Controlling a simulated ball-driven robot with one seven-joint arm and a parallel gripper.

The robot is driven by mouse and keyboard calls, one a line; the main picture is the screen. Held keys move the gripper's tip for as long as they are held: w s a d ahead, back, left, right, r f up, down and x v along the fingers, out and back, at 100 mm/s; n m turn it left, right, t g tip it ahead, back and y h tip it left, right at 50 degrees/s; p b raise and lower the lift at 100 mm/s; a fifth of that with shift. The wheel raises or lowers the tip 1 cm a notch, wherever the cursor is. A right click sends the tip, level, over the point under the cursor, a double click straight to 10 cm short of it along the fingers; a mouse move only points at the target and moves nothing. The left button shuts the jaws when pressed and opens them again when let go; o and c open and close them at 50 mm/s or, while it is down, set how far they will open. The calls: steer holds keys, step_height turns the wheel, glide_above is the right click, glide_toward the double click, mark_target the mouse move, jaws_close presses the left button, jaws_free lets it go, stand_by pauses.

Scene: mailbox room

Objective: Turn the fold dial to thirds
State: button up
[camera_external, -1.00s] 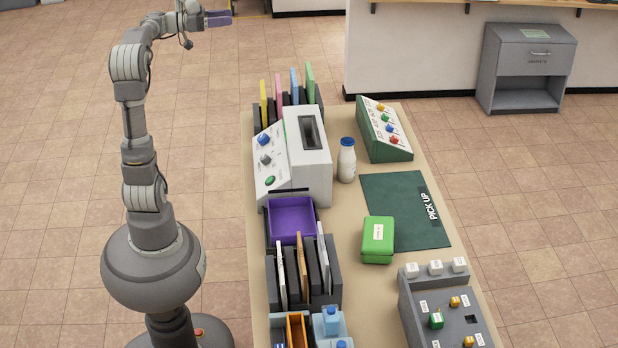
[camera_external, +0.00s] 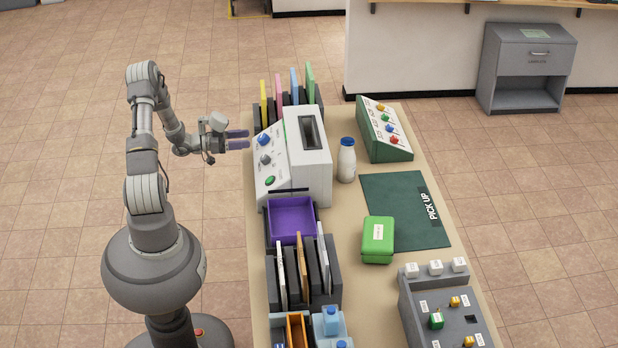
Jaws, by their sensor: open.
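A white machine (camera_external: 312,160) with a dark slot on top stands on the table. Its sloped left face is a control panel (camera_external: 268,190) with a blue dial (camera_external: 264,139), a grey dial (camera_external: 265,160) and a green button (camera_external: 270,181). The labels are too small to read, so I cannot tell which dial is the fold dial or its setting. My gripper (camera_external: 246,139), with purple fingers, is open and empty. It points right at the panel, just left of the blue dial and about level with it. I cannot tell whether the fingertips touch anything.
Upright coloured folders (camera_external: 281,100) stand behind the machine. A purple tray (camera_external: 292,216) sits in front of it. A white bottle (camera_external: 347,160), a green box (camera_external: 378,240) and a green panel with coloured knobs (camera_external: 385,128) are to the right.

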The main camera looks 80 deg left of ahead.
mark_target(260, 137)
steer(key=w+b, duration=0.1)
steer(key=w, duration=0.3)
steer(key=shift+w, duration=0.35)
steer(key=c, duration=1.1)
steer(key=shift+o, duration=0.3)
